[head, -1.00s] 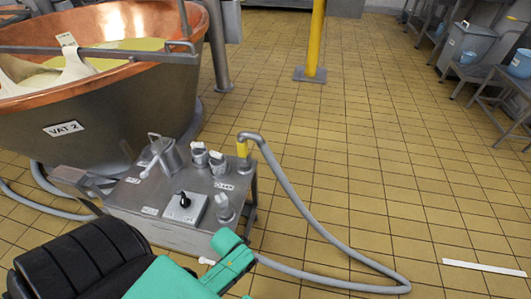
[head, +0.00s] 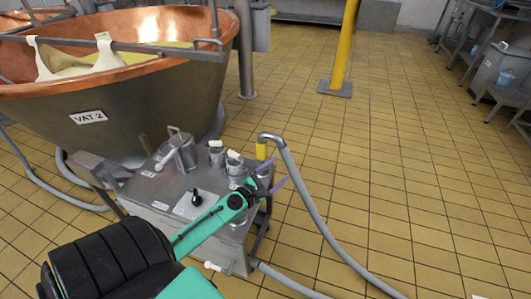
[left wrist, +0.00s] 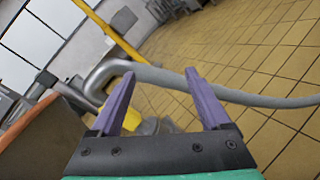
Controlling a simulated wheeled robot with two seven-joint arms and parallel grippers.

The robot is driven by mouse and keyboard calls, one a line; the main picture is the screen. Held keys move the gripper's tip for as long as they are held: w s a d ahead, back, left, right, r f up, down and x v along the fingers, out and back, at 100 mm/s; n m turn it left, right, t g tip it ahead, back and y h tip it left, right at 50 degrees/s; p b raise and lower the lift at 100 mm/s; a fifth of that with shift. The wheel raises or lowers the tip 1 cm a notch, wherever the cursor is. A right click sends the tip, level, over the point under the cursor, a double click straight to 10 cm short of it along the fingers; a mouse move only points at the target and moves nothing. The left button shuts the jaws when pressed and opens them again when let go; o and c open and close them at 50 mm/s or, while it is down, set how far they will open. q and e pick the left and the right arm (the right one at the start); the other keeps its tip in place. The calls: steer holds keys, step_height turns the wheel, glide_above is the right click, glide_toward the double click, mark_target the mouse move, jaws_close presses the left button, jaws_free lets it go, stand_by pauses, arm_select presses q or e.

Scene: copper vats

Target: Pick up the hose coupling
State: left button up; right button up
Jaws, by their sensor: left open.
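The hose coupling (head: 261,151) is a yellow collar at the end of a grey hose, standing on the back right corner of a metal unit. My left gripper (head: 281,169) is open and empty, its purple fingers just in front and to the right of the coupling. In the left wrist view, the yellow coupling (left wrist: 131,119) shows partly behind the left finger, and the grey hose (left wrist: 235,95) crosses beyond the open fingers (left wrist: 158,74). I cannot tell the exact gap to the coupling. My right gripper is not in view.
The metal unit (head: 160,190) carries a steel jug (head: 182,152), capped fittings (head: 233,163) and a black-knobbed control box (head: 196,202). A copper vat (head: 140,115) labelled VAT 2 stands behind. A yellow post (head: 343,45) rises farther back. The tiled floor at right is mostly clear.

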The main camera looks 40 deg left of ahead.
mark_target(260, 145)
arm_select(q)
steer(key=a+n+y, duration=0.2)
steer(key=a+n, duration=0.1)
steer(key=n, duration=0.1)
steer(key=a+n+y, duration=0.2)
steer(key=a+n, duration=0.2)
steer(key=a+r+n+y, duration=0.1)
steer(key=a+n+y, duration=0.1)
steer(key=a+n, duration=0.1)
steer(key=shift+w+a+r+n+y, duration=0.1)
steer(key=shift+a+n+y, duration=0.1)
steer(key=shift+n+y, duration=0.2)
steer(key=b+x, duration=0.1)
steer(key=x, duration=0.5)
steer(key=shift+w+f+b, duration=0.25)
steer(key=shift+b, duration=0.15)
steer(key=shift+w, duration=0.4)
steer(key=shift+r, duration=0.15)
jaws_close()
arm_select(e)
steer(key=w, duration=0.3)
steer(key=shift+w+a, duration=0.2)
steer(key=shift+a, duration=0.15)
